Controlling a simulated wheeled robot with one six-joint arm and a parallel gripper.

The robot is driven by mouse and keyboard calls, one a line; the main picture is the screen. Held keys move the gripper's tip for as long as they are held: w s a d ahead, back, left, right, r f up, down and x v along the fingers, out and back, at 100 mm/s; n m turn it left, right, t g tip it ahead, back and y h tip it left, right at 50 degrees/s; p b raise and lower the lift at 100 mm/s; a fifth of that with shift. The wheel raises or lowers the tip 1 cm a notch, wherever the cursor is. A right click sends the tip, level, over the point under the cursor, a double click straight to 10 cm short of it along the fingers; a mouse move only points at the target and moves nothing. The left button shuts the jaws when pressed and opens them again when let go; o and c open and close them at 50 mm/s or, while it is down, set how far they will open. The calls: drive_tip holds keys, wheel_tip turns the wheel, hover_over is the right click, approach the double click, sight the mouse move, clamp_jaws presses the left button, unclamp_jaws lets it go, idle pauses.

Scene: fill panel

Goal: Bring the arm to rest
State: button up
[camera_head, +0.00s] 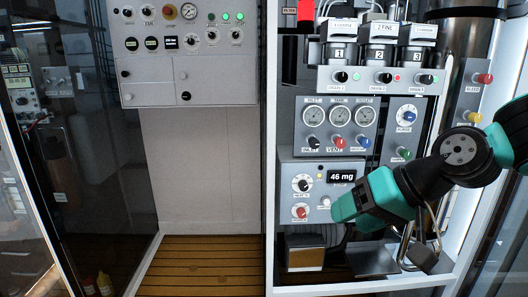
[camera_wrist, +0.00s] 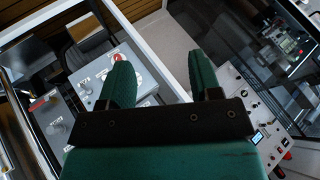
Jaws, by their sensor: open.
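My arm reaches in from the right edge in the head view, with teal and black links. My gripper (camera_head: 345,208) is at its lower left end, in front of the right part of the lower control box (camera_head: 318,167). In the wrist view my gripper (camera_wrist: 160,70) has its two green fingers well apart with nothing between them. It is open and empty. I cannot tell from the head view how far its tips are from the box. The box carries a display reading "46 mg" (camera_head: 341,176) and a red knob (camera_head: 299,211).
Three gauges (camera_head: 339,116) and numbered units (camera_head: 380,52) sit above the box. A white panel (camera_head: 187,52) with dials and lit green buttons is at upper left. The wooden slatted floor (camera_head: 200,262) looks clear.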

drive_tip(key=s+n+g+h, duration=0.3)
drive_tip(key=s+n+g, duration=0.2)
drive_tip(key=s, duration=1.2)
wheel_tip(320, 180, up, 14)
drive_tip(key=p, duration=1.5)
drive_tip(key=shift+a, duration=0.15)
